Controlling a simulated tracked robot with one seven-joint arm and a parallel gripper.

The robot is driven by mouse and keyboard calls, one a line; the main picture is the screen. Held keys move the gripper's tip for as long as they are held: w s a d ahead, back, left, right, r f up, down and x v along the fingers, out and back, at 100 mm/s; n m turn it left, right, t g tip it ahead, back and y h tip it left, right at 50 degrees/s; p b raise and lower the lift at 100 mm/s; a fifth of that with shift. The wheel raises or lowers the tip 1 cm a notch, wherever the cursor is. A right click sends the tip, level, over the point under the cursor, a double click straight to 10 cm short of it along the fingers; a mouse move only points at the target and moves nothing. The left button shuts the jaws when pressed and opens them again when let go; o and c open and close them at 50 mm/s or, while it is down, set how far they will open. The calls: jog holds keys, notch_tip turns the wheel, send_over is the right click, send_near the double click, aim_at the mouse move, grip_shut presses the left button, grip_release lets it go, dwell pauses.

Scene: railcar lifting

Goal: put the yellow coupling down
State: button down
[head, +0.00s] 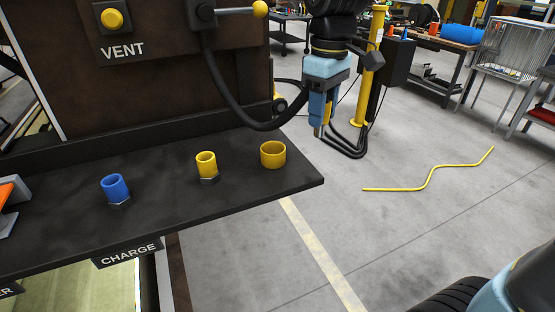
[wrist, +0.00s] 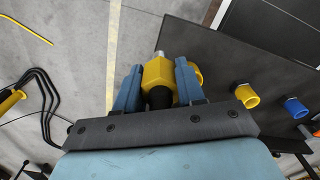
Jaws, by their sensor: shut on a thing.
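My gripper (head: 322,112) points down in the head view, in the air just off the right end of the dark shelf (head: 60,235). Its blue fingers are shut on the yellow coupling (wrist: 155,74), which has a metal tip and shows between them in the wrist view (wrist: 158,92). A wide yellow cup (head: 272,155) stands on the shelf near its right end, left of my gripper. In the wrist view the cup (wrist: 198,75) is partly hidden behind the right finger. The coupling is apart from the cup.
A yellow fitting (head: 206,164) and a blue fitting (head: 115,188) stand upright on the shelf. A black hose (head: 225,95) loops from the brown panel towards my gripper. A yellow post (head: 372,70) with dark cables stands behind. The floor to the right is mostly clear.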

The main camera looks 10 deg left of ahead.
jog(key=s+r+n, duration=0.2)
jog(key=s+r, duration=0.3)
jog(key=s, duration=0.3)
jog(key=w+a+f, duration=0.4)
jog(key=a, duration=0.1)
jog(key=w+a+f, duration=0.4)
jog(key=w+f, duration=0.1)
jog(key=shift+a, duration=0.35)
notch_tip(320, 180, down, 4)
jog(key=shift+w+a+r, duration=0.1)
jog(key=shift+a+r, duration=0.05)
jog(key=shift+r, duration=0.05)
jog(key=shift+f, duration=0.35)
